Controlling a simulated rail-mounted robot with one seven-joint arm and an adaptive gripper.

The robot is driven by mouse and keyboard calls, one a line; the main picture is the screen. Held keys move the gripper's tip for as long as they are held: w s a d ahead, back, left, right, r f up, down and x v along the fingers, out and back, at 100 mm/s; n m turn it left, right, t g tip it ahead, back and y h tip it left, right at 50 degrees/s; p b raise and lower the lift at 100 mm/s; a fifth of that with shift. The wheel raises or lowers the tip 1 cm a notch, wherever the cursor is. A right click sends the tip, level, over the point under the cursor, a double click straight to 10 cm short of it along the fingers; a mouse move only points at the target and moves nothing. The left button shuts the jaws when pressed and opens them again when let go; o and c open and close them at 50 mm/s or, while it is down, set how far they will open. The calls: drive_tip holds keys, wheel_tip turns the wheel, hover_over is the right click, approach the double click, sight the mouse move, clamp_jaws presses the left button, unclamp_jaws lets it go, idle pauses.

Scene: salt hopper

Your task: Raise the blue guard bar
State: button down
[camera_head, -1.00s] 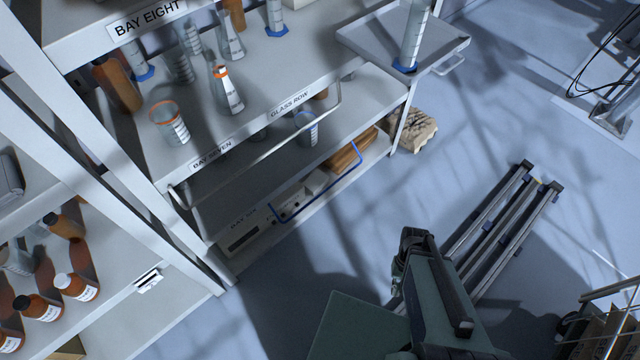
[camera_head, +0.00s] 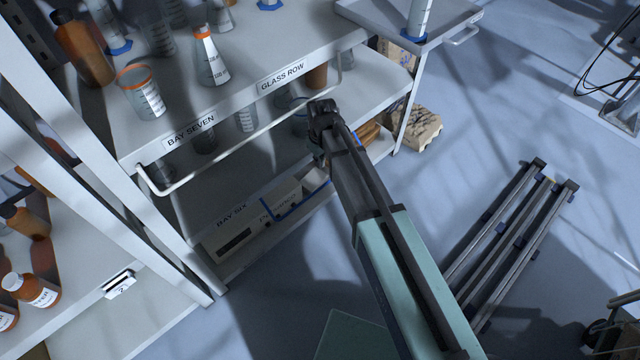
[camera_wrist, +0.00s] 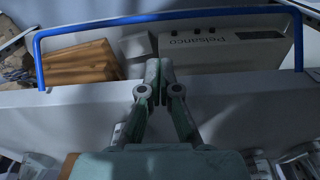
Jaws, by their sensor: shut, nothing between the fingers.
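The blue guard bar (camera_head: 300,202) runs low along the front of the bottom shelf labelled Bay Six. In the head view my arm hides part of its right end. In the wrist view the bar (camera_wrist: 165,19) spans the top of the picture, with an arm bent down at each side. My gripper (camera_head: 319,160) is over the front of that shelf. In the wrist view its fingertips (camera_wrist: 158,66) are together and empty, pointing toward the middle of the bar. They appear apart from it.
A white rail (camera_head: 230,148) runs across the Bay Seven shelf front, close to my gripper. Glassware, including an orange-rimmed beaker (camera_head: 142,92), stands above. A boxed device (camera_wrist: 225,50) and brown packets (camera_wrist: 80,65) lie behind the bar.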

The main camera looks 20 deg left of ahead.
wheel_tip(320, 180, down, 10)
drive_tip(key=shift+s+n+b, duration=0.15)
drive_tip(key=shift+n+b, duration=0.15)
drive_tip(key=shift+b, duration=0.05)
idle(0.4)
